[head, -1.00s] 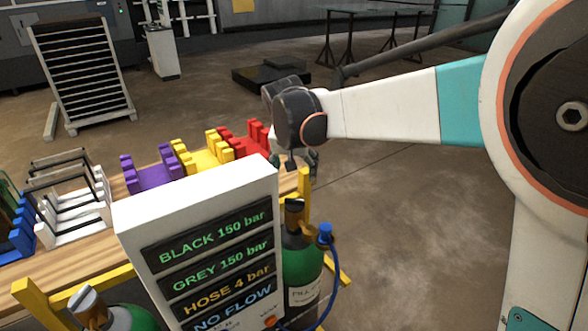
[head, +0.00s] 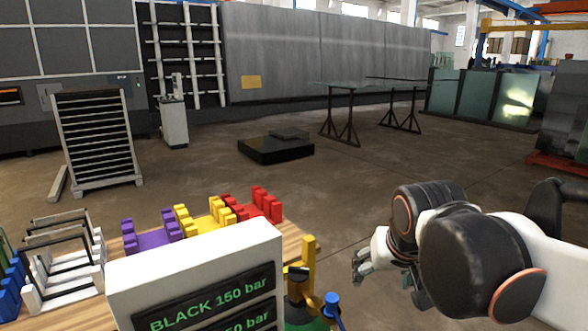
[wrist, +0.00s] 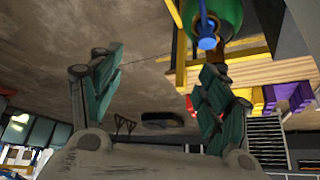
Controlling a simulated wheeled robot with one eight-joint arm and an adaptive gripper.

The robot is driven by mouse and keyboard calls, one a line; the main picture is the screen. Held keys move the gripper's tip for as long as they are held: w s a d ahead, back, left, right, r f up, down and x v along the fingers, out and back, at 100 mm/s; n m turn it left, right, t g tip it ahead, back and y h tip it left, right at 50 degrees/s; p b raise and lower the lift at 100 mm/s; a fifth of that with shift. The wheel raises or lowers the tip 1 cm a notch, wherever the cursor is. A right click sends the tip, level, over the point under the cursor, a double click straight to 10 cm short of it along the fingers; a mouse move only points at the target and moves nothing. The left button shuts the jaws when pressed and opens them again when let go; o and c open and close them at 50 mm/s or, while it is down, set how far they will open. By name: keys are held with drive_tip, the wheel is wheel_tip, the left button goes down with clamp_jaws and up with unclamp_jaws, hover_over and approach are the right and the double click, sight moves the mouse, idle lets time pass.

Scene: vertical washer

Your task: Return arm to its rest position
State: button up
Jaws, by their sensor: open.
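My gripper (head: 362,267) is at the lower right of the head view, right of the bench and apart from it. In the wrist view my gripper (wrist: 155,95) shows two fingers with green pads spread wide apart. Nothing is between them; only floor and far objects show behind. In the head view my arm is folded close, with its dark joints at the lower right.
A white display box (head: 195,262) reading "BLACK 150 bar" stands in front of a wooden bench (head: 292,238) with purple (head: 150,235), yellow (head: 200,225) and red racks (head: 262,207). A green cylinder with a blue valve (head: 331,305) stands beside it. Open floor lies beyond.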

drive_tip(key=s+d+f+b, duration=0.1)
drive_tip(key=s+f, duration=0.3)
drive_tip(key=s, duration=0.2)
drive_tip(key=s+d+f+t, duration=0.1)
drive_tip(key=s+d+f, duration=0.1)
drive_tip(key=s, duration=0.4)
drive_tip(key=shift+s+f+n+b, duration=0.35)
drive_tip(key=shift+f+n, duration=0.05)
drive_tip(key=shift+f, duration=0.5)
